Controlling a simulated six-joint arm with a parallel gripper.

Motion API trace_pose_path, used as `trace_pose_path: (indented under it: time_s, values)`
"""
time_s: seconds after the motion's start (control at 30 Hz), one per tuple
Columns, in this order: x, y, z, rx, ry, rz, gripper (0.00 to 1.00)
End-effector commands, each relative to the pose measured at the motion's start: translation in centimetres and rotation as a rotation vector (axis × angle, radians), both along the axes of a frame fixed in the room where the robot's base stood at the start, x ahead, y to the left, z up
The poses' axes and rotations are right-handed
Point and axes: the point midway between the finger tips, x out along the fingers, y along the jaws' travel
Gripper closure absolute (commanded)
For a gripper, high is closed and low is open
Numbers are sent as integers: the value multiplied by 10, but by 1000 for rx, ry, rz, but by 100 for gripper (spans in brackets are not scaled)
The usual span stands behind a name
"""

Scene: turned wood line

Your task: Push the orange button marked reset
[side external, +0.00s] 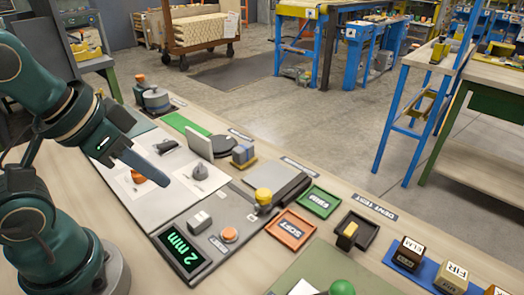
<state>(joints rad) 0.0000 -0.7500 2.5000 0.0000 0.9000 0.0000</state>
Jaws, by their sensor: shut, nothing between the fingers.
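My gripper (167,181) is shut and empty. It is in the air, up and left of the button in the picture, and apart from it.
A light grey block (199,221) and a yellow knob (263,195) stand near the button. An upright grey plate (199,146) stands farther back. Orange (291,230), green (319,201) and dark (357,230) trays lie to the right, with lettered wooden blocks (409,251) beyond.

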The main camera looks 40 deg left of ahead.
Motion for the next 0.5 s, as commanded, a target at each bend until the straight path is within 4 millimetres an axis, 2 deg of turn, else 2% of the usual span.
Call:
trace_pose_path:
  time_s: [0.33, 0.43, 0.5]
  values:
    - [1, 1, 0, 28, -4, -41, 100]
    - [6, 10, 3, 129, -26, -142, 100]
    - [12, 18, 5, 253, -27, -272, 100]
